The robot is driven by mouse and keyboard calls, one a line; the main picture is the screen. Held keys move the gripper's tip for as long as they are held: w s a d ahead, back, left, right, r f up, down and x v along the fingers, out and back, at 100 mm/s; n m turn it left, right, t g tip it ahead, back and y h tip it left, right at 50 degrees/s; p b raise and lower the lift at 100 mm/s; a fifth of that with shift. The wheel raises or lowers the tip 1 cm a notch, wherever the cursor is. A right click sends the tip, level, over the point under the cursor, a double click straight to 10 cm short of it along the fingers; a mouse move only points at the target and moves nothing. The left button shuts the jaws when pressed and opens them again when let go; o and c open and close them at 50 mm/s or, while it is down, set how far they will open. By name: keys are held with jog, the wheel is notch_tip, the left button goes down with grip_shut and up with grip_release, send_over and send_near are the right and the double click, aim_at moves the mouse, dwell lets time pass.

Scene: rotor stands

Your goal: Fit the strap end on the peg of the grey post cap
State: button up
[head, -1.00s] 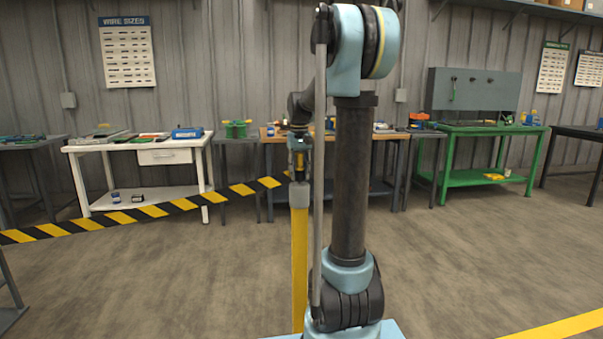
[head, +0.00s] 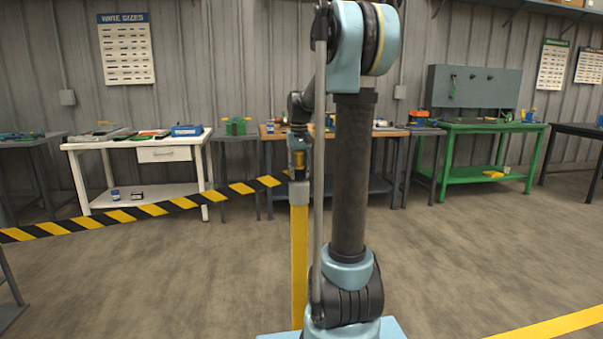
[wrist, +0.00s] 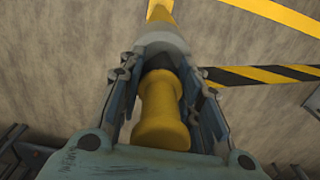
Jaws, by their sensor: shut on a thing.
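The yellow post (head: 299,260) stands left of my arm's column in the head view, with its grey cap (head: 299,192) on top. The cap also shows in the wrist view (wrist: 165,43), just past my fingertips. My gripper (head: 299,168) is directly above the cap, pointing down. In the wrist view my gripper (wrist: 168,72) is shut on the strap end, whose yellow grip (wrist: 162,112) lies between the fingers. The black-and-yellow strap (head: 180,203) runs left from it. The peg is hidden, so I cannot tell whether the strap end is around it.
A white bench (head: 75,147) stands at the left and a green bench (head: 450,128) at the right, both by the back wall. A wooden-topped bench (head: 400,132) is behind my arm. The floor is mostly open, with a yellow line (head: 550,322) at right.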

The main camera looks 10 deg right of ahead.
jog(key=o, duration=1.2)
jog(key=shift+o, duration=0.2)
jog(key=shift+f, duration=0.1)
